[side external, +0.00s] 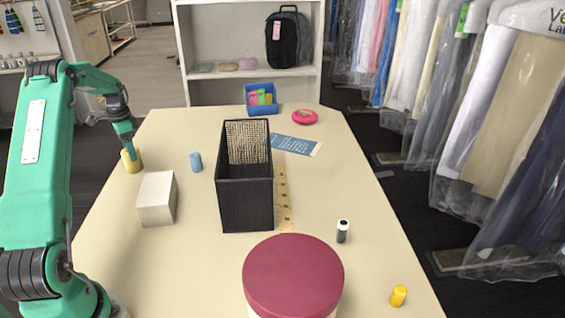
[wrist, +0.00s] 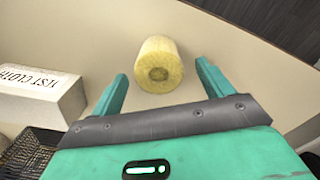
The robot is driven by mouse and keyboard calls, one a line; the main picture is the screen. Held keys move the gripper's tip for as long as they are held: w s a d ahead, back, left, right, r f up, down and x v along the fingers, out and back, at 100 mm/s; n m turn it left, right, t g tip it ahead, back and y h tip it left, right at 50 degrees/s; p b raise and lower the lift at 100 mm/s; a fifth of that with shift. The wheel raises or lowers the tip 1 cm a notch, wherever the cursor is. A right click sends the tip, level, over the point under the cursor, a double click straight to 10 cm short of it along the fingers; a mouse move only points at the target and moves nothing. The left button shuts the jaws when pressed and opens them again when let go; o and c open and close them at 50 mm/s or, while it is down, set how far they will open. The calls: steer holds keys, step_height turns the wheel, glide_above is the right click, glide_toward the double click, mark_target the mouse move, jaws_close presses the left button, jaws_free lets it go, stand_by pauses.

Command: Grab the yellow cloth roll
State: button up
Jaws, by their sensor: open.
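The yellow cloth roll (side external: 131,160) stands near the left edge of the table in the side view, partly hidden behind my gripper (side external: 127,146). In the wrist view the yellow roll (wrist: 158,66) shows its round end with a darker core. My gripper (wrist: 162,84) is open there, with one green finger on each side of the roll. The roll lies around and just beyond the fingertips, with visible gaps to both fingers. Nothing is held.
A white box (side external: 157,198) and a blue roll (side external: 195,161) stand to the right of the yellow roll. A black mesh basket (side external: 245,203) is mid-table. A maroon-lidded container (side external: 293,276) is at the front. The table edge runs close beside the roll.

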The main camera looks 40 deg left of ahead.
steer(key=shift+f, duration=2.55)
steer(key=c, duration=1.1)
steer(key=shift+r, duration=0.2)
steer(key=shift+r, duration=0.5)
steer(key=r, duration=0.3)
steer(key=shift+w+d+r, duration=0.1)
steer(key=shift+d+r, duration=0.05)
steer(key=shift+d, duration=0.2)
steer(key=w+d+r, duration=0.1)
steer(key=d+r, duration=0.1)
steer(key=d, duration=0.1)
steer(key=w+d+r, duration=0.1)
steer(key=d+r, duration=0.1)
steer(key=d, duration=0.2)
steer(key=w+d+r, duration=0.2)
steer(key=d, duration=0.1)
steer(key=shift+d+r, duration=0.15)
steer(key=shift+r, duration=0.05)
